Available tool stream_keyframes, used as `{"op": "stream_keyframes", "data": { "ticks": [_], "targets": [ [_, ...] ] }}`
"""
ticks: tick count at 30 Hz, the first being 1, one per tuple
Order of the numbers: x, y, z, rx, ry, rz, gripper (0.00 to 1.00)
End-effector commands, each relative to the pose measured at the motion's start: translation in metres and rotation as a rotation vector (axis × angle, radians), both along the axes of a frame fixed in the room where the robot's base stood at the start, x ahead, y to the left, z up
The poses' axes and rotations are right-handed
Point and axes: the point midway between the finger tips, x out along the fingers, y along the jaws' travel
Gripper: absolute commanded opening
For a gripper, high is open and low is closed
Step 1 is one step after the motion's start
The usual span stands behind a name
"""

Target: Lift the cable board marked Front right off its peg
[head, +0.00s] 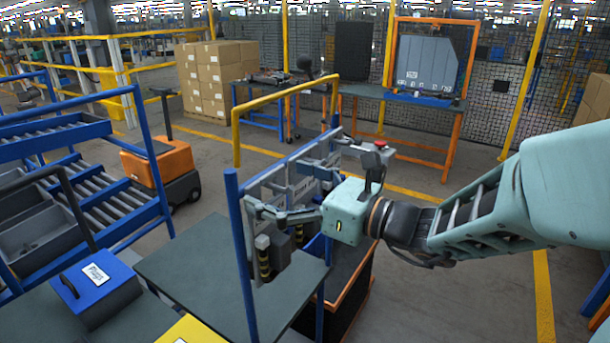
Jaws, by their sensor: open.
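A grey cable board (302,190) hangs on a blue upright frame (236,225) in the middle of the head view. Whether the fingers touch the board I cannot tell. The peg is hidden behind the fingers and the board. Dark parts with black-and-yellow striped pieces (264,262) hang below the near finger.
A grey-topped table (190,275) stands left of the frame. A blue labelled box (97,290) and a yellow item (190,331) are in front. A roller rack (90,200) stands left, an orange cart (158,163) behind it. A yellow rail (236,140) stands behind the frame.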

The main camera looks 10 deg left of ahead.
Motion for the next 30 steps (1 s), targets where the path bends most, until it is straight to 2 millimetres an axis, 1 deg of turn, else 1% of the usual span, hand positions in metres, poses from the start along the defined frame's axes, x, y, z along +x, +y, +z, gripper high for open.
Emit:
{"op": "stream_keyframes", "data": {
  "ticks": [1,2,27,28,30],
  "targets": [
    [0.0,-0.0001,0.0,0.0,0.0,0.0,0.98],
    [-0.0001,-0.0002,-0.0001,0.0,0.0,0.0,0.94],
    [0.0,0.0,0.0002,0.0,0.0,0.0,0.02],
    [0.0,0.0,0.0002,0.0,0.0,0.0,0.0],
    [-0.0001,0.0,0.0001,0.0,0.0,0.001,0.0]
  ]
}}
